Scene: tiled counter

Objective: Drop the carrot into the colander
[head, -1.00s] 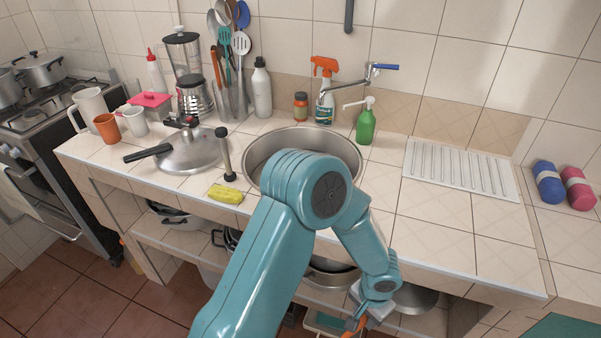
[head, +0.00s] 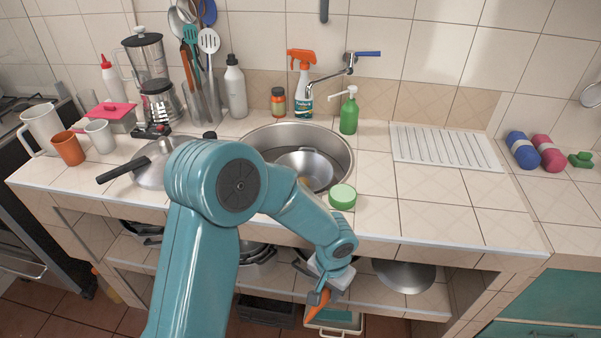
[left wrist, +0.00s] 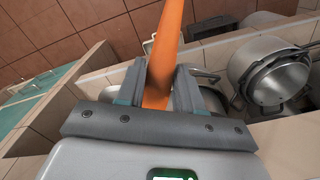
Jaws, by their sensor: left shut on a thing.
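My left gripper (head: 322,286) is shut on the orange carrot (head: 317,304), in front of the counter's front edge and below its top. In the left wrist view, the carrot (left wrist: 172,40) stands out between the two fingers of the gripper (left wrist: 158,88). A shiny metal bowl (head: 316,163), which looks like the colander, sits inside the round sink (head: 345,150); I cannot make out holes in it. My right gripper is not in view.
A green round sponge or lid (head: 342,196) lies at the sink's front right rim. A green soap bottle (head: 349,112) and the tap (head: 345,66) stand behind the sink. Another metal bowl (head: 404,276) is on the shelf below.

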